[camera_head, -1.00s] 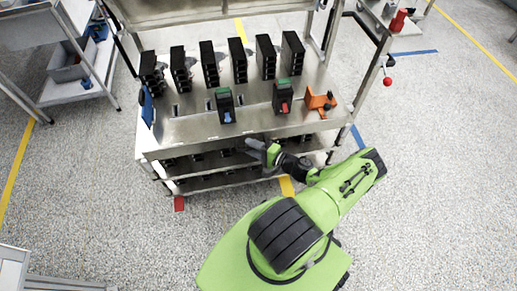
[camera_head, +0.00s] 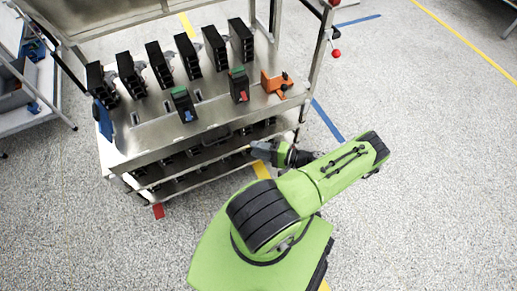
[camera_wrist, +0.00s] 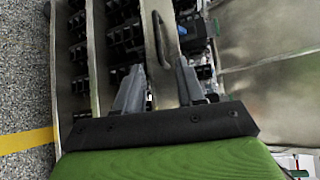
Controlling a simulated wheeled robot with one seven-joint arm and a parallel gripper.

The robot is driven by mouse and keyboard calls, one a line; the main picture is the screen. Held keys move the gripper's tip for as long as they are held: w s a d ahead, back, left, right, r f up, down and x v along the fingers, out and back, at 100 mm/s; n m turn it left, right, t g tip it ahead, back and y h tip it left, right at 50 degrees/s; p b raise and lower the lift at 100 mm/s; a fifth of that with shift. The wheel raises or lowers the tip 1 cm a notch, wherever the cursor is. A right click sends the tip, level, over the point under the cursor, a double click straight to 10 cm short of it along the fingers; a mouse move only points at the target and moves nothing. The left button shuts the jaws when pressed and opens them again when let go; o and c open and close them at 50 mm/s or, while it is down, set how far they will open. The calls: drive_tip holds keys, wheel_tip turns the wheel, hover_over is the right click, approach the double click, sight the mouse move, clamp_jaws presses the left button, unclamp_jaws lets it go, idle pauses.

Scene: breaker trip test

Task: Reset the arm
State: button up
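My gripper (camera_head: 262,148) is at the front edge of the metal workbench, low beside its right part in the head view. In the wrist view my gripper (camera_wrist: 160,92) has its two grey fingers apart, with nothing between them. My green arm (camera_head: 325,180) is folded toward the bench. On the bench top stand two black breakers with green tops: one with a blue lever (camera_head: 184,104) and one with a red lever (camera_head: 239,85).
A row of several black modules (camera_head: 160,64) stands along the back of the workbench (camera_head: 150,136). Lower shelves hold more black parts. A grey cart (camera_head: 28,100) with a bin is at the left. A red ball knob (camera_head: 336,53) sticks out at the right. Open floor lies right.

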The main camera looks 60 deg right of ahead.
idle(0.8)
drive_tip(key=w+a+r+n+g+p, duration=0.2)
drive_tip(key=w+a+r+n+g, duration=0.25)
drive_tip(key=r, duration=0.55)
drive_tip(key=w+a+r+n+g+p, duration=0.25)
drive_tip(key=r+n+g, duration=0.2)
drive_tip(key=r, duration=0.65)
drive_tip(key=w+a+r+n+g+p, duration=0.1)
drive_tip(key=w+a+r+n+g, duration=0.35)
drive_tip(key=r, duration=0.55)
drive_tip(key=s+a+r+n+t+h+p, duration=0.1)
drive_tip(key=s+a+r+n+p, duration=0.1)
drive_tip(key=s+a+r, duration=0.4)
drive_tip(key=s+a+r+n+t+h+p, duration=0.2)
drive_tip(key=s+a+r, duration=0.4)
drive_tip(key=r, duration=0.6)
drive_tip(key=a, duration=0.2)
drive_tip(key=shift+a, duration=0.4)
drive_tip(key=shift+r, duration=0.1)
